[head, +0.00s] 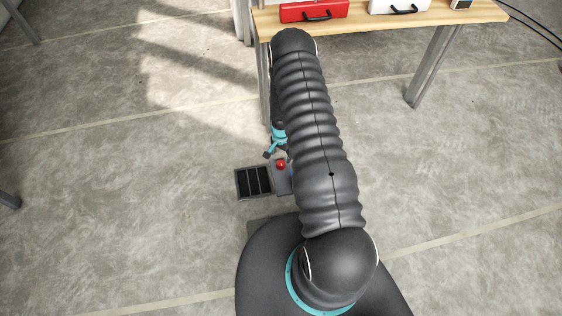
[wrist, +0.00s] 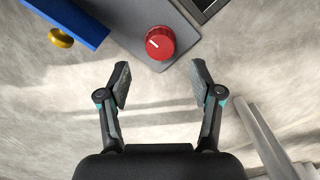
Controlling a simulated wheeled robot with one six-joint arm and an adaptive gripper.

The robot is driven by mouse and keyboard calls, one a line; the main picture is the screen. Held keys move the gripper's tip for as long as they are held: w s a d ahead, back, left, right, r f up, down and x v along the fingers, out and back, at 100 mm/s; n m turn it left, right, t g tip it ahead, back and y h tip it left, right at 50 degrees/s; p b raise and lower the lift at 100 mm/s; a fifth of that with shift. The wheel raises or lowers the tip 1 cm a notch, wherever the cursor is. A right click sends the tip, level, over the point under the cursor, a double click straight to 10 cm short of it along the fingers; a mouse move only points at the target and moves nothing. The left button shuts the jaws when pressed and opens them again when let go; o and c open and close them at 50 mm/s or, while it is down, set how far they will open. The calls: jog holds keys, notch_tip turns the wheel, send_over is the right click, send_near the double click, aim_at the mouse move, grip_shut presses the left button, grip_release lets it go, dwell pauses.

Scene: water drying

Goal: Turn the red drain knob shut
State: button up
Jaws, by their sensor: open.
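In the head view the knob (head: 281,164) shows beside my arm, to the right of a dark slatted grate. My gripper (wrist: 160,78) is open and empty, its fingers spread wide. The knob lies just beyond the fingertips in the picture, roughly centred between them, and no finger touches it. In the head view my gripper (head: 272,149) is partly hidden by my arm.
A blue block (wrist: 68,20) with a yellow knob (wrist: 60,38) is at the upper left of the wrist view. The dark grate (head: 254,181) lies left of the red knob. A wooden table (head: 350,22) with red (head: 313,10) and white cases stands behind. Floor to the left is clear.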

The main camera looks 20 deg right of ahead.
aim_at(281, 162)
jog(key=shift+f, duration=2.8)
jog(key=c, duration=1.1)
